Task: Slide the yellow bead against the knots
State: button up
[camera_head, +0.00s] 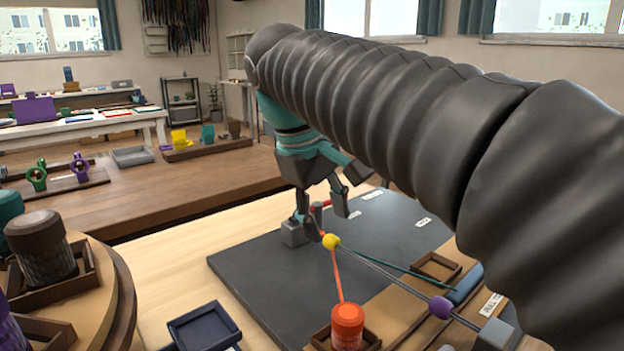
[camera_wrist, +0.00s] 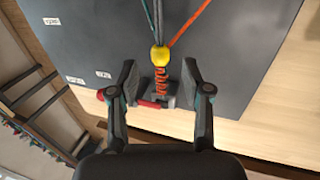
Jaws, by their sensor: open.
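The yellow bead (camera_wrist: 160,55) sits on the cords at the end of a short run of orange knots (camera_wrist: 161,79) in the wrist view. Its lower edge appears to meet the knots, though a small gap is hard to rule out. My gripper (camera_wrist: 158,75) is open, with one finger on each side of the knots and both fingers apart from them. In the head view the yellow bead (camera_head: 331,241) shows just below my gripper (camera_head: 327,216), and the knots are mostly hidden by the fingers. Grey, green and orange cords fan out from the bead.
A clamp with a red handle (camera_wrist: 149,104) holds the cord end on the dark board (camera_head: 262,262). The orange cord runs to an orange spool (camera_head: 347,322). A purple bead (camera_head: 440,307) sits on a cord farther right. A dark tray (camera_head: 203,329) stands at the front.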

jog(key=v, duration=0.8)
jog(key=shift+d, duration=0.1)
